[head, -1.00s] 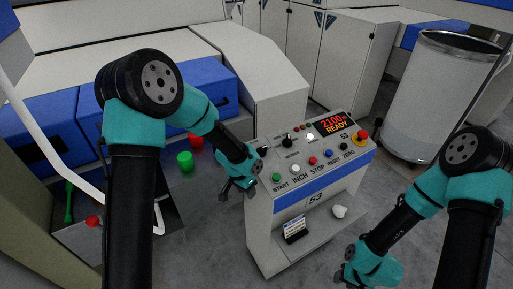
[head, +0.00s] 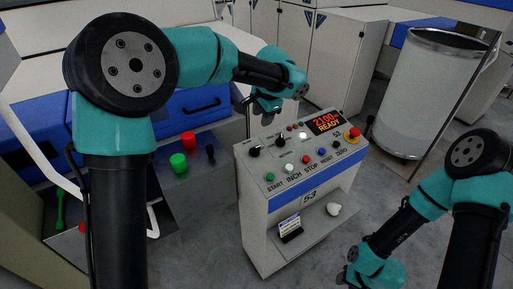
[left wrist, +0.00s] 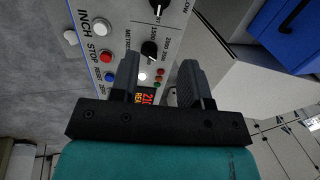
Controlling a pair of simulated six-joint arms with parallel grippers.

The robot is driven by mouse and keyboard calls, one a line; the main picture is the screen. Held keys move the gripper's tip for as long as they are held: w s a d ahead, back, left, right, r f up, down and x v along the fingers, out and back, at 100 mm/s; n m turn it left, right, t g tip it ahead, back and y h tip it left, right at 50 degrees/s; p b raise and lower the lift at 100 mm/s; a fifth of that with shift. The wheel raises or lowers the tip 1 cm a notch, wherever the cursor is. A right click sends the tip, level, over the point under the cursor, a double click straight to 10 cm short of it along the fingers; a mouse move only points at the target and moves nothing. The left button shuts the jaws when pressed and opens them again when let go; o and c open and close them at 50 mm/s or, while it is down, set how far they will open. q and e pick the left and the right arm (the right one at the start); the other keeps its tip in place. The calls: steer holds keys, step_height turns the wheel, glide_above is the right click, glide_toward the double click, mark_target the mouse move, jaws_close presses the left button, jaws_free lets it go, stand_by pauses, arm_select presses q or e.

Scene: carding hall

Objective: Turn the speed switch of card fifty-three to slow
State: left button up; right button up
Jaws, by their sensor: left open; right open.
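The control panel of card fifty-three (head: 300,205) stands in the middle of the head view, its display reading 2100 m READY. The speed switch, a black knob (head: 254,151), is at its left end. In the left wrist view this knob (left wrist: 158,5) is cut by the top edge beside "LOW" lettering; its setting is unclear. A second black knob (head: 281,140), the metres selector, sits to its right. My left gripper (head: 268,110) is open and empty above the panel's back edge; in its wrist view the fingers (left wrist: 160,68) are near the metres knob (left wrist: 150,50). My right gripper (head: 352,278) is open, low at the right.
Push buttons line the panel front, with a red emergency stop (head: 352,134) at the right end. A shelf below holds a small card stand (head: 290,229) and a white lump (head: 333,209). A metal can (head: 412,95) stands behind right. Red and green cylinders (head: 178,163) are at left.

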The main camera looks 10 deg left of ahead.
mark_target(255, 148)
arm_select(q)
steer(key=shift+f, duration=0.15)
steer(key=x, duration=1.7)
steer(key=shift+a+f, duration=0.1)
steer(key=shift+c, duration=0.2)
jaws_close()
